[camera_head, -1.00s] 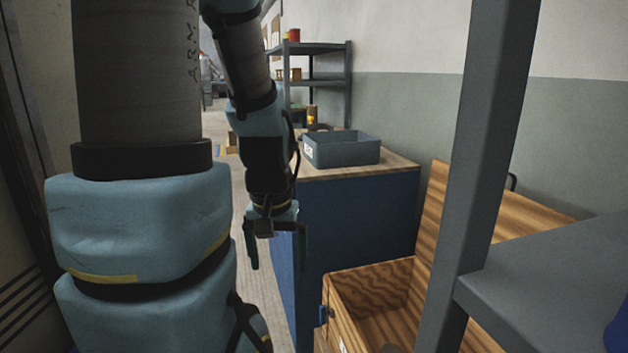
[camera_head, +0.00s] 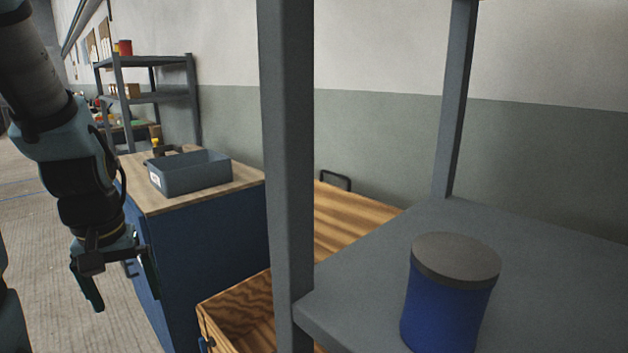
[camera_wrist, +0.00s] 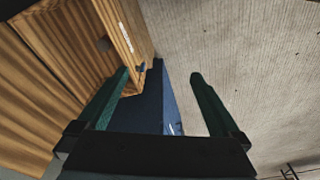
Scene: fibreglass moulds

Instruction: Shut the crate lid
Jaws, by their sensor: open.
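The wooden crate (camera_head: 225,312) stands low beside the blue cabinet, partly hidden by a grey shelf post. Its lid (camera_head: 350,222) stands open, raised at the back toward the wall, with a dark handle (camera_head: 335,181) at its top edge. My gripper (camera_head: 122,297) hangs pointing down at the left, apart from the crate, left of the cabinet front. It is open and empty. In the wrist view the crate (camera_wrist: 112,38) fills the upper left, with a small blue latch (camera_wrist: 140,68) near the left finger; I cannot tell if they touch.
A grey shelf (camera_head: 360,290) with a blue tin (camera_head: 445,310) covers the right, its post (camera_head: 288,150) in front of the crate. The blue cabinet (camera_head: 210,260) carries a grey bin (camera_head: 190,173). Bare floor (camera_head: 45,240) lies at the left.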

